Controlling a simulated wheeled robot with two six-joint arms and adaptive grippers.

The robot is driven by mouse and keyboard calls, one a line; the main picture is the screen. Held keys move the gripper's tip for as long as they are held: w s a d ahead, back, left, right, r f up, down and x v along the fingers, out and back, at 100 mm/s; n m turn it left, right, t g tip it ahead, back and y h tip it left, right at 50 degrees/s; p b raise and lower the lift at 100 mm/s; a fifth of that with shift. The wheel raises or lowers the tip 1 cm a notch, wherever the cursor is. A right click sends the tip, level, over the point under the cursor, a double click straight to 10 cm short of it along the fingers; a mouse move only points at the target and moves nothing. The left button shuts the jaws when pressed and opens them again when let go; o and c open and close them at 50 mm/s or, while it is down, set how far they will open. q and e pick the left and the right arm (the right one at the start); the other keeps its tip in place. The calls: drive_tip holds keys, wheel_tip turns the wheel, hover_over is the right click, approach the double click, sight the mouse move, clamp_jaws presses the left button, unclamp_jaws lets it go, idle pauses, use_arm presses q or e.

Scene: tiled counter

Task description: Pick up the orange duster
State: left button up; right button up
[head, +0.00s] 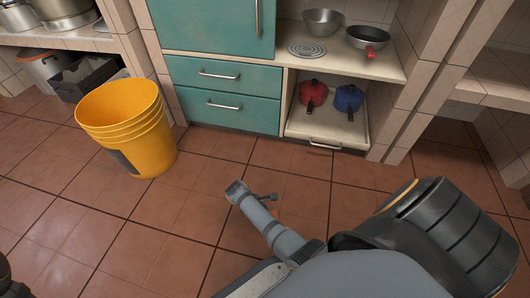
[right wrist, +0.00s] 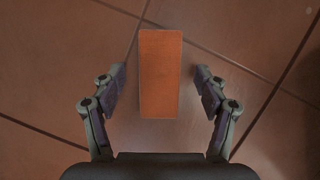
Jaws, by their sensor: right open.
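The orange duster (right wrist: 160,92) shows in the right wrist view as a plain orange rectangular block, long side running up the picture, over the tiled floor. My right gripper (right wrist: 159,72) is open, with one finger on each side of the duster. A gap shows between each finger and the block, so neither finger touches it. The height of the fingers above the floor is hard to tell. In the head view my right arm reaches over the floor from the lower right and hides most of that spot. My left gripper is not in view.
A yellow bucket (head: 128,125) stands on the floor at the left. Teal drawers (head: 226,93) and a shelf with a red pot (head: 313,94) and a blue pot (head: 348,99) line the back. A dark crate (head: 86,78) sits at far left. The middle floor is clear.

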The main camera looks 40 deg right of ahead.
drive_tip(key=shift+f, duration=0.15)
drive_tip(key=c, duration=1)
drive_tip(key=shift+c, duration=0.2)
